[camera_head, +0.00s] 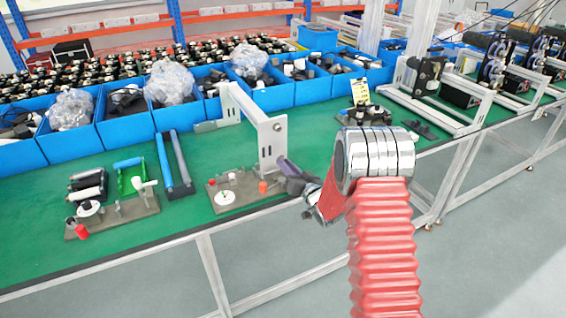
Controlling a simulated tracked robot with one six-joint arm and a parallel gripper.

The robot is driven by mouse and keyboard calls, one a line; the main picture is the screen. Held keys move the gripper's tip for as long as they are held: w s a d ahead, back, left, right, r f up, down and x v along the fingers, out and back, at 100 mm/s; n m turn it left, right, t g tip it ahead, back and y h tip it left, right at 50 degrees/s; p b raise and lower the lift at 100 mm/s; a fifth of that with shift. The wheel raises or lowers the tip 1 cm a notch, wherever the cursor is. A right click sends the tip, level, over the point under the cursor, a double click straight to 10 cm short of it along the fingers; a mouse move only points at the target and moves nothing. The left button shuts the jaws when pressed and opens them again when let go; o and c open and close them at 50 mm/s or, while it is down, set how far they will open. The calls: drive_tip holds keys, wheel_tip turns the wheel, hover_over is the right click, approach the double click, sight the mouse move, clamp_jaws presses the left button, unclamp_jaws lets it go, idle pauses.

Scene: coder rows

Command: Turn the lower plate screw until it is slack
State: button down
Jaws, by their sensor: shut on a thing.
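A pale grey upright plate (271,139) stands at the front end of a metal bracket on the green bench, mid-picture. A dark round spot, perhaps the upper screw, shows near its top. My gripper (284,166) comes in from the right, with its tips against the lower right part of the plate. It is shut on the lower plate screw, which the jaws hide. How far the screw has turned cannot be seen.
A small fixture board (221,204) with a white disc and an orange knob lies just below the plate. Blue bins (124,130) line the back. Green bench (316,140) is clear right of the plate.

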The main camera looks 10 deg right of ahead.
drive_tip(key=n, duration=0.4)
drive_tip(key=c, duration=1.8)
unclamp_jaws()
drive_tip(key=shift+s, duration=0.1)
drive_tip(key=shift+v, duration=2.45)
drive_tip(key=shift+d, duration=0.1)
drive_tip(key=shift+r, duration=0.15)
